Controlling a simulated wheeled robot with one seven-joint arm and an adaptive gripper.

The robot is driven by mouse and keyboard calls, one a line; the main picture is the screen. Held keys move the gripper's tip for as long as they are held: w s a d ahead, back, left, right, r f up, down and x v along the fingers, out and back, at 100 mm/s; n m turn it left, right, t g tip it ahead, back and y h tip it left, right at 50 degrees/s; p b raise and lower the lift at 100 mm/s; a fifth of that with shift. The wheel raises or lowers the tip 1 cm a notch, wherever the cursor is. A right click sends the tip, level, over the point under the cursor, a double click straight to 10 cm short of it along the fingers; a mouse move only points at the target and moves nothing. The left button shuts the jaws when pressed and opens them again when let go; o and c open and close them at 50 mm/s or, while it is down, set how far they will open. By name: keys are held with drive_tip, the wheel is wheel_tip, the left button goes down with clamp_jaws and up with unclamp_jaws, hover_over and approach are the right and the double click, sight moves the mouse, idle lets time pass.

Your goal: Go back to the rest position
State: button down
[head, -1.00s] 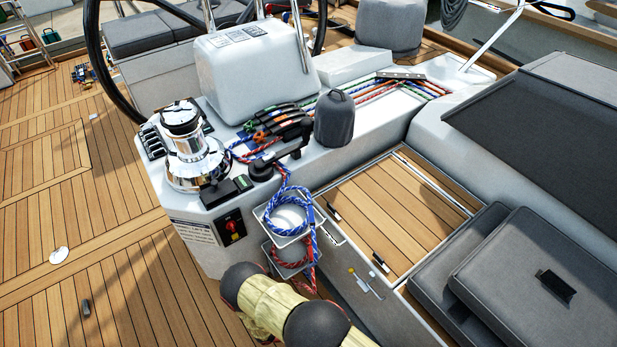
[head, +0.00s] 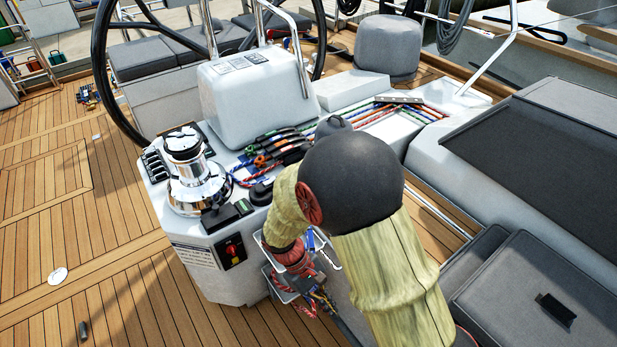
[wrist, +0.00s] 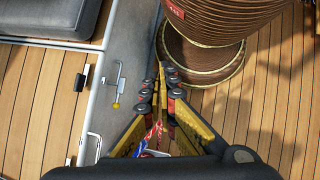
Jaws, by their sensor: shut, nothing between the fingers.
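In the wrist view my gripper (wrist: 164,72) is shut and empty, its black and yellow fingers together above the deck beside a pale wall. Red and blue rope (wrist: 153,140) shows behind the fingers, low in that view. In the head view my sleeved arm rises large in front of the console and bends down towards the rope bins (head: 278,280). My gripper's fingers cannot be made out clearly there. The arm hides part of the bins, the rope and the bench hatch.
A chrome winch (head: 190,180) stands on the white console left of my arm. Clutches with coloured ropes (head: 280,150) lie behind it. Grey cushions (head: 520,290) are at right. A latch with a yellow knob (wrist: 116,104) is on the pale wall. Teak deck (head: 60,210) is open at left.

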drive_tip(key=s+d+r+m+t+y+p, duration=0.1)
drive_tip(key=s+d+r+m+t+y, duration=0.1)
drive_tip(key=r, duration=0.9)
drive_tip(key=s+d+r+m+t+y+p, duration=0.1)
drive_tip(key=s+d+r+m+t+y, duration=0.1)
drive_tip(key=d+r+m+t, duration=0.2)
drive_tip(key=s+d+r+m+t+y+p, duration=0.1)
drive_tip(key=d+r, duration=0.6)
drive_tip(key=r, duration=1.3)
drive_tip(key=s+m+t, duration=0.1)
drive_tip(key=m+t, duration=0.1)
drive_tip(key=shift+d+r+t+y, duration=0.2)
drive_tip(key=shift+t+y, duration=0.1)
drive_tip(key=shift+y, duration=0.1)
drive_tip(key=c, duration=2.6)
unclamp_jaws()
